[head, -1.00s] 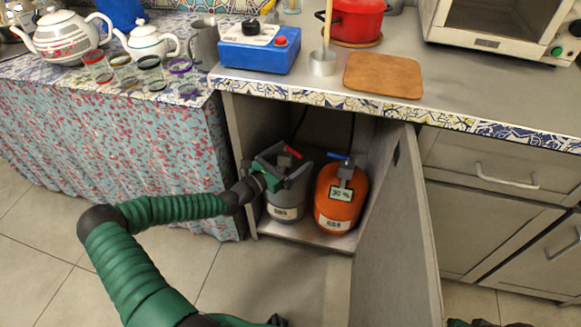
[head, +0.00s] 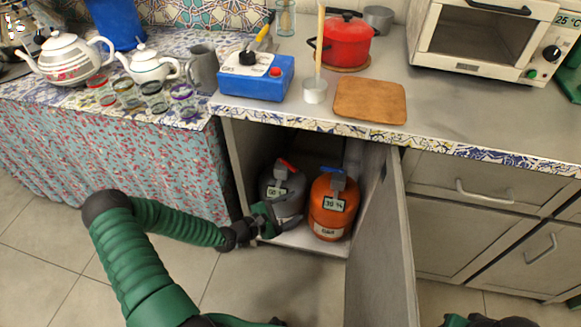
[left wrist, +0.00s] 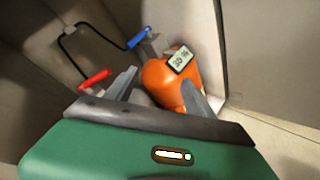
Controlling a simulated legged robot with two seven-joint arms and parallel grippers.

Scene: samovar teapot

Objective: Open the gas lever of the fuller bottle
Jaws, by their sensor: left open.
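Two gas bottles stand side by side in the open cabinet. The grey bottle (head: 289,207) has a red lever (head: 287,165) and a small display that seems to read 60 %. The orange bottle (head: 330,218) to its right has a blue lever (head: 331,169) and a display reading 30 %. My left gripper (head: 284,222) is open and empty, low in front of the grey bottle. In the left wrist view its fingers (left wrist: 158,78) point toward the orange bottle (left wrist: 160,82), with the red lever (left wrist: 95,80) to the left and the blue lever (left wrist: 139,37) beyond. The grey bottle is mostly hidden there.
The open cabinet door (head: 385,240) stands right of the bottles. The cabinet's left wall (head: 240,170) is close to the grey bottle. A black hose (left wrist: 68,45) runs behind the levers. The countertop above holds a blue box (head: 255,78) and a red pot (head: 346,42).

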